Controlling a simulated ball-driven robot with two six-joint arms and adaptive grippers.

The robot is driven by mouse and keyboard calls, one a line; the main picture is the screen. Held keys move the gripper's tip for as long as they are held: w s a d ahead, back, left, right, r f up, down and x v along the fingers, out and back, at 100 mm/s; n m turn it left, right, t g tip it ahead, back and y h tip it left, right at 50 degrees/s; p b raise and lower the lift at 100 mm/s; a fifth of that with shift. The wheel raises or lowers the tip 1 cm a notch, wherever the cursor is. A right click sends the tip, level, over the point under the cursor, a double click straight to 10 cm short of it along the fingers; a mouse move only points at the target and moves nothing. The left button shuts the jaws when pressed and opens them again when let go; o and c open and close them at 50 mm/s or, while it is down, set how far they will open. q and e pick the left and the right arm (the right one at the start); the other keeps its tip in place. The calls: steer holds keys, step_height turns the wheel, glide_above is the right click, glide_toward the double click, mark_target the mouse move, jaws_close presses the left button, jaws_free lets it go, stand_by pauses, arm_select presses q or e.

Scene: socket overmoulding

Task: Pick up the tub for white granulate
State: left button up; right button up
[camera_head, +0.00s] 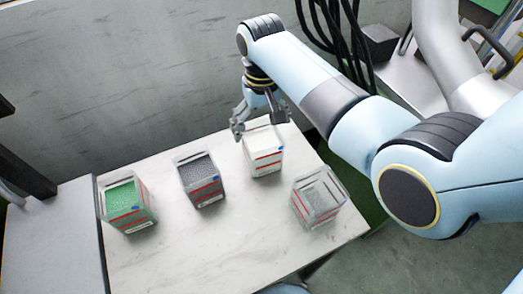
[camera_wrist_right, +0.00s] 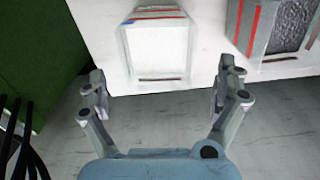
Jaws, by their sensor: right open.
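The tub for white granulate (camera_head: 264,154) stands upright at the back of the marble-topped table, with white contents, red stripes and a blue mark. In the right wrist view the tub (camera_wrist_right: 158,50) lies ahead of my fingers, roughly centred between their lines. My right gripper (camera_head: 262,125) is open and empty, above and behind the tub; its two fingers also show in the right wrist view (camera_wrist_right: 160,93), apart from the tub. My left gripper is not in view.
A tub with dark granulate (camera_head: 202,183) and a tub with green granulate (camera_head: 127,205) stand to the left. A clear, seemingly empty tub (camera_head: 317,203) stands to the right. The front of the table (camera_head: 215,245) is bare. A grey wall (camera_head: 130,75) rises behind.

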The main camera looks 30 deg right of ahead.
mark_target(262, 136)
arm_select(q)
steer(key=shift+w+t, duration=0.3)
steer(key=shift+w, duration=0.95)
arm_select(e)
steer(key=f, duration=0.5)
steer(key=shift+w+d+f, duration=0.2)
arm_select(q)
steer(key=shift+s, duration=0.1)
arm_select(e)
steer(key=c, duration=0.5)
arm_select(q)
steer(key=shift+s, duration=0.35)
arm_select(e)
steer(key=shift+r, duration=0.1)
steer(key=c, duration=1)
